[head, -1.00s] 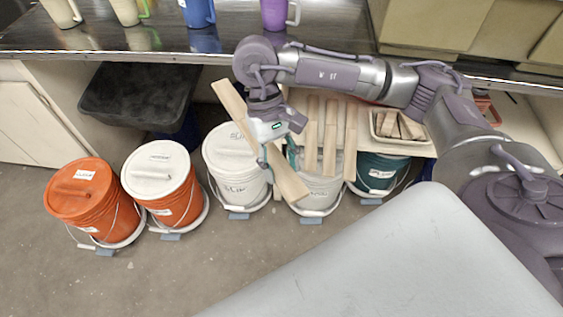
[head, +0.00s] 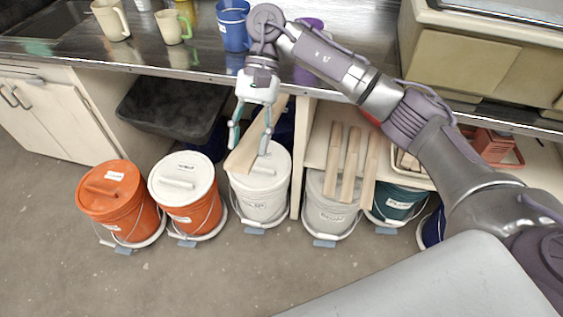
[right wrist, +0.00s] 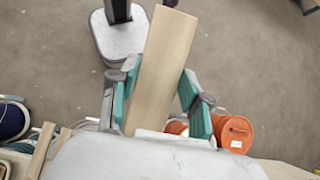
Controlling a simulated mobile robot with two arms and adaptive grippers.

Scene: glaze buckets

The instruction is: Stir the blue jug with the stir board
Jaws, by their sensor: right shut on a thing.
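The blue jug (head: 234,32) stands on the dark counter at the top of the head view, just left of my right arm's wrist. The stir board, a flat pale wooden slat (head: 243,157), is in my right gripper (head: 249,142). The gripper is shut on it, in front of the counter and above a white-lidded bucket. The board is tilted, its lower end over that lid and its other end partly behind the gripper. In the right wrist view the board (right wrist: 162,75) lies between the fingers (right wrist: 155,92). My left gripper is not in view.
Orange (head: 118,202) and other lidded buckets line the floor below. Several wooden boards (head: 350,165) lean near a shelf. A black bin (head: 170,110) sits under the counter.

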